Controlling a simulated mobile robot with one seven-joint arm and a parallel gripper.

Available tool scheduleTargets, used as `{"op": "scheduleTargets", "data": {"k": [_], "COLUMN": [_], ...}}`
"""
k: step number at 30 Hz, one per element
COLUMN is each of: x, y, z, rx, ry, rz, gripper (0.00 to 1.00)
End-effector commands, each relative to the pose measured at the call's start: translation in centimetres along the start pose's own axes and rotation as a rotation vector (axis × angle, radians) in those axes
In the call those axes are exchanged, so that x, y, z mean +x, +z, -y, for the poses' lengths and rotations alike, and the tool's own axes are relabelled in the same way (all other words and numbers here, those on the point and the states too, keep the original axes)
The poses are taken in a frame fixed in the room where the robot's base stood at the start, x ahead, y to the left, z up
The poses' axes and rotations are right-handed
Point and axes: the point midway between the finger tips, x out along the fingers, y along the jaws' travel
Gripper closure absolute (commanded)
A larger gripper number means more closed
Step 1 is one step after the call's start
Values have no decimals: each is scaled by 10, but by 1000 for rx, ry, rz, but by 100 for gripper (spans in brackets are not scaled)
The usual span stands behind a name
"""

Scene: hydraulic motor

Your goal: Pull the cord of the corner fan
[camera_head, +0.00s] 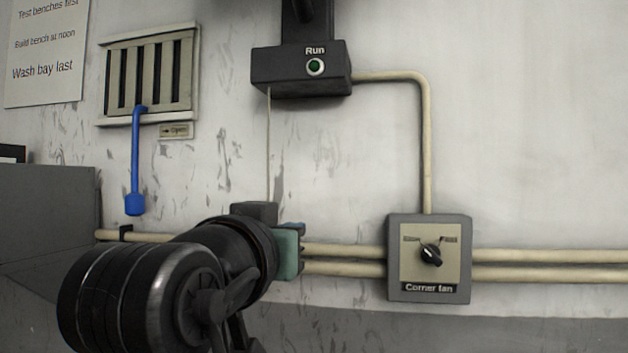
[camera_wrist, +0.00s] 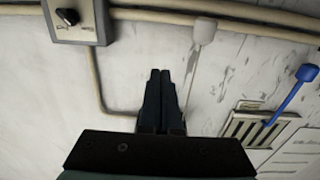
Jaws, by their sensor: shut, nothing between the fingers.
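The pull cord (camera_head: 268,140) hangs straight down from the dark box marked Run (camera_head: 300,72); its lower end is hidden behind my arm in the head view. In the wrist view, its pale end knob (camera_wrist: 204,30) hangs free, to the right of and beyond my fingertips. My gripper (camera_wrist: 160,75) is shut and empty, apart from the cord knob. In the head view my gripper (camera_head: 288,250) is mostly hidden by my wrist. The switch box marked Corner fan (camera_head: 429,292) is on the wall at right, with a black knob between Slow and Fast.
A vent (camera_head: 150,70) with a blue lever (camera_head: 135,165) is on the wall at left. Pale pipes (camera_head: 545,264) run along the wall, and one bends up to the Run box. A grey cabinet (camera_head: 45,215) stands at far left. The wall at upper right is bare.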

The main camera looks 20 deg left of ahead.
Motion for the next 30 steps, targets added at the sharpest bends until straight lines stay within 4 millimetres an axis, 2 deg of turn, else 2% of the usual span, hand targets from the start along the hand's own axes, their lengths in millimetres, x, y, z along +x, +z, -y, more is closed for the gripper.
{"op": "scheduleTargets", "data": {"k": [1,6,9,15,30], "x": [0,-4,-7,-11,-13], "y": [-24,-46,-53,-57,-54], "z": [14,45,57,67,69], "rx": [-1,-5,-8,-10,-11], "ry": [-10,-23,-25,-27,-28], "rz": [37,153,198,240,240], "gripper": [100,100,100,100,100]}}
